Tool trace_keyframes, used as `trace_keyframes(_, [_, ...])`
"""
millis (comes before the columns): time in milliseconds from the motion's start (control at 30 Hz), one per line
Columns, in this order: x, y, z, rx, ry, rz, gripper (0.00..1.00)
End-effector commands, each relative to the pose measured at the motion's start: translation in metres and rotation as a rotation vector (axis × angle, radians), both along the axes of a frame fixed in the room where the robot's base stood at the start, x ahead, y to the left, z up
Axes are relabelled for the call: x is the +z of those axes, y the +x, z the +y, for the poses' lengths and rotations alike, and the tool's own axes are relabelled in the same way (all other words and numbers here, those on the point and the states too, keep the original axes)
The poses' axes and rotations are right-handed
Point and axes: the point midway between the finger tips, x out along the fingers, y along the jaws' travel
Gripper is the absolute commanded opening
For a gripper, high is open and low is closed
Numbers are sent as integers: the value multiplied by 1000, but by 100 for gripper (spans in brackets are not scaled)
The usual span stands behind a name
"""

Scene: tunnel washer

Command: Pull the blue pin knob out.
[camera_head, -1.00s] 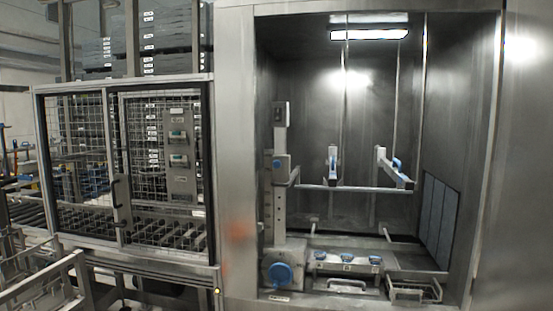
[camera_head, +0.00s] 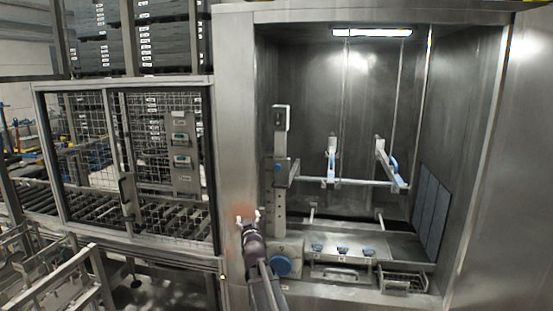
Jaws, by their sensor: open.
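A small blue knob (camera_head: 277,168) sits on a block on the upright post (camera_head: 280,205) at the left of the open steel chamber. The post has a row of holes below the block. A larger round blue knob (camera_head: 281,266) sits low at the foot of the post. My gripper (camera_head: 248,216) is open and empty, with pale fingertips pointing up. In the picture it is left of the post and below the small blue knob, in front of the chamber's left frame. My arm partly covers the area beside the larger knob.
A horizontal bar (camera_head: 350,182) with two blue-and-white arms extends right from the post. Several blue knobs line a ledge (camera_head: 400,246) below, near a wire basket (camera_head: 402,281). A mesh-fenced roller conveyor (camera_head: 90,212) stands left. The chamber's middle is open.

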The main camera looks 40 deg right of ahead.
Motion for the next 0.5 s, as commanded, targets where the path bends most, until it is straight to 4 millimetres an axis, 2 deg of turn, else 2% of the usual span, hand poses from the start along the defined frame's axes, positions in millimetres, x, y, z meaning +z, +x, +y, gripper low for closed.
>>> trace_keyframes(33, [25,-3,-21,-52,-29,-38,81])
trace_keyframes(200, [67,-22,-67,-193,-108,-145,81])
trace_keyframes(333, [82,-32,-85,-257,-140,-189,81])
trace_keyframes(500, [87,-38,-93,-286,-156,-206,81])
